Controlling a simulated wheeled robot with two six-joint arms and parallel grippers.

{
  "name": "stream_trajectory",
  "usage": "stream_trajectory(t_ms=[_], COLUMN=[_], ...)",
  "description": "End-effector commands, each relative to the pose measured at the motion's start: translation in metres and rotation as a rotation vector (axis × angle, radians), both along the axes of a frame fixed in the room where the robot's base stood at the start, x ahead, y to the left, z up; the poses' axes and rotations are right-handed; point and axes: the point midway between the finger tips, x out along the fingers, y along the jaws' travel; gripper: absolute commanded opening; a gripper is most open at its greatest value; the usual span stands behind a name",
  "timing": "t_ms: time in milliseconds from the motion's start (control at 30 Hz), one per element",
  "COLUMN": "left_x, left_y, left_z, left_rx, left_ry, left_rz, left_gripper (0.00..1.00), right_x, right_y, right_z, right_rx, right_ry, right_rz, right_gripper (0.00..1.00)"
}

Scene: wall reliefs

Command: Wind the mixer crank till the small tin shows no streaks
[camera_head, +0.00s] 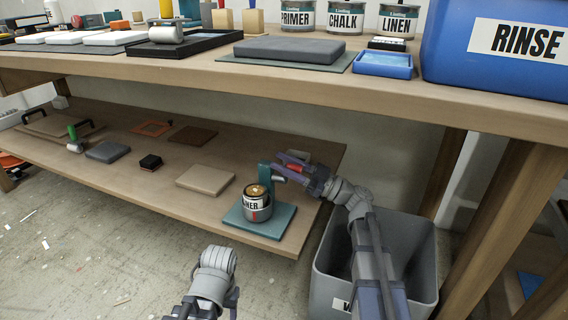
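The mixer (263,178) is a teal stand on a teal base plate (281,221), on the lower shelf near its front right corner. The small tin (257,206) stands on the base below the mixer head, with a label partly reading "NER" and a red mark. Its open top shows brown-orange content with a paler patch; streaks are too small to make out clearly. The red crank handle (294,168) lies between the fingers of my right gripper (292,168), which appears closed around it. My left arm shows at the bottom; its gripper is not visible.
A grey bin (420,240) stands under the table at right, below my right arm. The upper table edge overhangs the shelf. A beige block (205,179) and a black block (150,162) lie left of the mixer. A blue "RINSE" tub (500,70) stands above.

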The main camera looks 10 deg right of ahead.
Motion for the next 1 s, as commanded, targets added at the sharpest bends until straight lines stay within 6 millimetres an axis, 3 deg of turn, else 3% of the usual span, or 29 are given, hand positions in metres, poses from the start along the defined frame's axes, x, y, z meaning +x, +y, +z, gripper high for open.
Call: stream_trajectory(t_ms=[200,667,1000], left_x=[0.0,0.0,0.0], left_y=[0.0,0.0,0.0], left_z=[0.0,0.01,0.053], left_rx=[0.0,0.0,0.0], left_ry=[0.0,0.0,0.0], left_rz=[0.0,0.0,0.0], left_gripper=[0.57,0.57,0.57], right_x=[0.0,0.0,0.0], right_y=[0.0,0.0,0.0], right_z=[0.0,0.01,0.053], right_rx=[0.001,0.002,0.002], right_ry=[0.0,0.0,0.0], right_rz=[0.001,0.001,0.001], right_gripper=[0.57,0.57,0.57])
